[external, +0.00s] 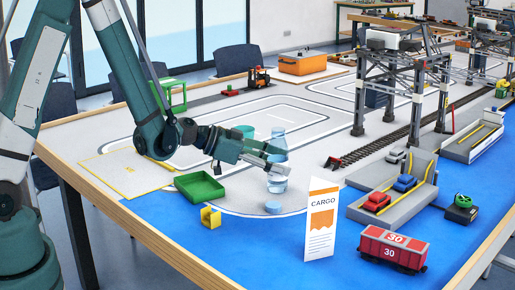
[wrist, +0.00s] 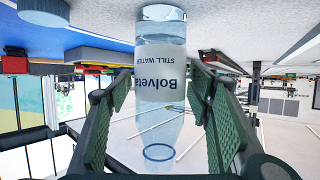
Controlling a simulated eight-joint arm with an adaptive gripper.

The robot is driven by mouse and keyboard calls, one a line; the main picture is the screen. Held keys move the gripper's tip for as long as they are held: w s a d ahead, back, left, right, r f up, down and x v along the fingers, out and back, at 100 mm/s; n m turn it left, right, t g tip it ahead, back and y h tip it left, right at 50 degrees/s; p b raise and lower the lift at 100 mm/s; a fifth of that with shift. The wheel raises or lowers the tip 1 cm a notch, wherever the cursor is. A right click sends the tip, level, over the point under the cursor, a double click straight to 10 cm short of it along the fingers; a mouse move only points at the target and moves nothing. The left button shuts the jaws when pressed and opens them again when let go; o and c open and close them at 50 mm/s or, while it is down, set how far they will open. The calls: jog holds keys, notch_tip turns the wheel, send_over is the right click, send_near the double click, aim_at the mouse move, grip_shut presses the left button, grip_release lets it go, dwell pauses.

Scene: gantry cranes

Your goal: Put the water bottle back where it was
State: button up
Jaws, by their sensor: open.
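The water bottle (external: 278,183) is clear with a pale blue tint and stands upright on the table, near the border of the white-grey layout and the blue area. In the wrist view, which is upside down, the bottle (wrist: 160,110) with its "Bolveta still water" label fills the middle between my finger pads. My gripper (external: 276,162) is level and reaches in from the left at the bottle's upper part. In the wrist view my gripper (wrist: 161,78) is open, its fingers on both sides of the bottle with gaps visible. Where the bottle stood before cannot be told.
A blue disc (external: 272,207) lies just in front of the bottle. The cargo card (external: 321,218) stands to the right. A green tray (external: 199,187) and a yellow block (external: 210,217) are at left. Cranes (external: 388,85) stand at right.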

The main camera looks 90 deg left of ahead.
jog(key=shift+r, duration=0.15)
jog(key=shift+s+r, duration=0.15)
jog(key=shift+s, duration=0.2)
jog(key=p+v, duration=0.2)
jog(key=v, duration=0.9)
jog(key=shift+p, duration=0.35)
jog(key=shift+s+d, duration=0.1)
jog(key=shift+d, duration=0.05)
jog(key=d+r+m+g+h, duration=0.15)
jog(key=d+r, duration=0.25)
jog(key=d, duration=0.9)
jog(key=d+r+n+g+h, duration=0.15)
jog(key=d+r, duration=0.25)
jog(key=d, duration=1)
jog(key=s+d+r+m+g+y, duration=0.1)
jog(key=s+d+r+g, duration=0.2)
jog(key=s+d, duration=1.3)
jog(key=shift+w+v, duration=0.25)
jog(key=shift+v, duration=1)
